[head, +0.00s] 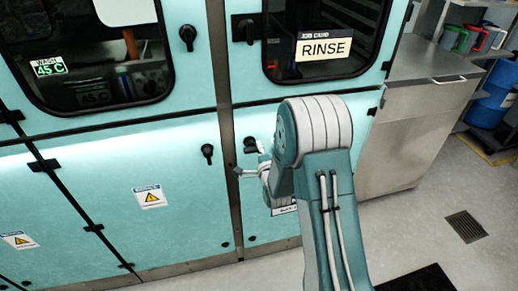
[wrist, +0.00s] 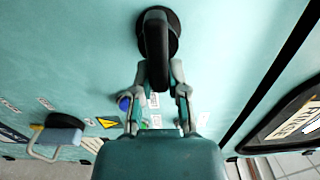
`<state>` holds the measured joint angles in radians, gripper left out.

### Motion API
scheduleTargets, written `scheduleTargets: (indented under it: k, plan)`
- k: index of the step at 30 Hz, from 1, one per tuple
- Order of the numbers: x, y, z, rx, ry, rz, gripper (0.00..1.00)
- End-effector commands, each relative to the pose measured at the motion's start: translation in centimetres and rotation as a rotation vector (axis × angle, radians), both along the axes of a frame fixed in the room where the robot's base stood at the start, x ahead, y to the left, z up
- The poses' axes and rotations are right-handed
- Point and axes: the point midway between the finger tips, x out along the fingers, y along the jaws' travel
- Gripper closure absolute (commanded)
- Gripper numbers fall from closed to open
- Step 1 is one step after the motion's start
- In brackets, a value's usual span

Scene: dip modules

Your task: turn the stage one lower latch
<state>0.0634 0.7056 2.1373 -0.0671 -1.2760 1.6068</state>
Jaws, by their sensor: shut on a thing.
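A black latch with a round base and a bar handle (wrist: 157,48) is fixed to the teal panel in the wrist view. My gripper (wrist: 158,80) is shut on the lower end of its handle, with one finger on each side. In the head view the same latch (head: 250,145) is partly hidden by my gripper (head: 252,160), right of the dark vertical seam. Another black lower latch (head: 207,152) is left of the seam, apart from my gripper, its handle pointing down. No label for the stage shows clearly at either lower latch.
Two upper black latches, one on the left (head: 188,37) and one on the right (head: 248,28), flank the seam near the windows. A RINSE card (head: 323,47) is on the right window. A metal bench (head: 412,110) stands at right. The floor (head: 425,225) there is mostly clear.

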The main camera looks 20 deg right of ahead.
Motion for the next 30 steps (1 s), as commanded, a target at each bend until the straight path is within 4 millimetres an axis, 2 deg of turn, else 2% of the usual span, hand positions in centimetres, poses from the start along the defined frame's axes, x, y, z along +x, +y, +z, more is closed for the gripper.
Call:
scheduleTargets:
  k: [4, 5, 6, 7, 20, 23, 30]
  plan:
    - [-0.2, -0.1, -0.5, 0.001, 0.015, -0.004, 1.0]
    - [-0.2, -0.1, -0.6, 0.001, 0.015, -0.004, 0.76]
    - [-0.2, -0.2, -0.6, 0.001, 0.015, -0.004, 0.59]
    - [-0.2, -0.2, -0.5, 0.001, 0.015, -0.004, 0.46]
    - [-0.5, 0.0, -0.2, -0.001, 0.006, -0.001, 0.46]
    - [-1.7, 0.0, -0.2, -0.001, 0.007, -0.002, 0.46]
    - [-6.7, -0.1, -0.3, -0.001, 0.009, -0.003, 0.46]
